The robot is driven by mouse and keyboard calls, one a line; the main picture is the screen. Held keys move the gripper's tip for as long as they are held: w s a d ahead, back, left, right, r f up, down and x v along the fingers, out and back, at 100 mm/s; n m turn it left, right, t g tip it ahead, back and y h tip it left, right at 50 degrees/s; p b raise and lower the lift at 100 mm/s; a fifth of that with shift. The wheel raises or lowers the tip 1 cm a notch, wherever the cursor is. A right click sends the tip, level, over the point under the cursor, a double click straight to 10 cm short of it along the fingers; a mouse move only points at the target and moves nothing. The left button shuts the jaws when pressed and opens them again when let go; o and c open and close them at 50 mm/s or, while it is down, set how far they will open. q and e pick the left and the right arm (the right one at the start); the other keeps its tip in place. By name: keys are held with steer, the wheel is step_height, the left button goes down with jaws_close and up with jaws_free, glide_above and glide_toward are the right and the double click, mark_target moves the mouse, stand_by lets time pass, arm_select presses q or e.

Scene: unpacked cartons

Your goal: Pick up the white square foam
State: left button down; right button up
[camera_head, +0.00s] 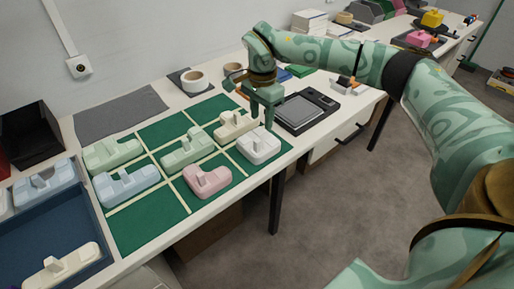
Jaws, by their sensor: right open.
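The white square foam (262,149) is a chunky block with a raised upright tab. It sits at the right end of the green, light-lined grid mat (153,223) on the table. My right gripper (263,121) comes down from above, just over the foam's upper side, with its fingers pointing down and its jaws open. Whether the fingers touch the foam or reach around its tab cannot be told. My left gripper is not in view.
A cream foam (236,125) lies close to the left of the gripper, and a pink foam (207,182) lies nearer the front edge. Green and light blue foams stand further left. A black scale (304,112) stands to the right. A blue tray (30,240) is at far left.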

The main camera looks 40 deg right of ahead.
mark_target(259, 141)
step_height(259, 141, down, 4)
steer(key=shift+b, duration=0.45)
steer(key=f, duration=0.1)
steer(key=f+b, duration=0.1)
steer(key=f, duration=0.1)
steer(key=f+b, duration=0.1)
steer(key=f, duration=0.1)
steer(key=shift+a+f, duration=0.25)
steer(key=shift+a, duration=0.15)
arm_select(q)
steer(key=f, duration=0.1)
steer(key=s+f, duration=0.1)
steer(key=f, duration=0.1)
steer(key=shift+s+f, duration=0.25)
arm_select(e)
steer(key=shift+r, duration=0.1)
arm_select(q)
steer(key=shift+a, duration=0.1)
arm_select(e)
steer(key=shift+s+r, duration=0.1)
steer(key=shift+c, duration=0.3)
jaws_close()
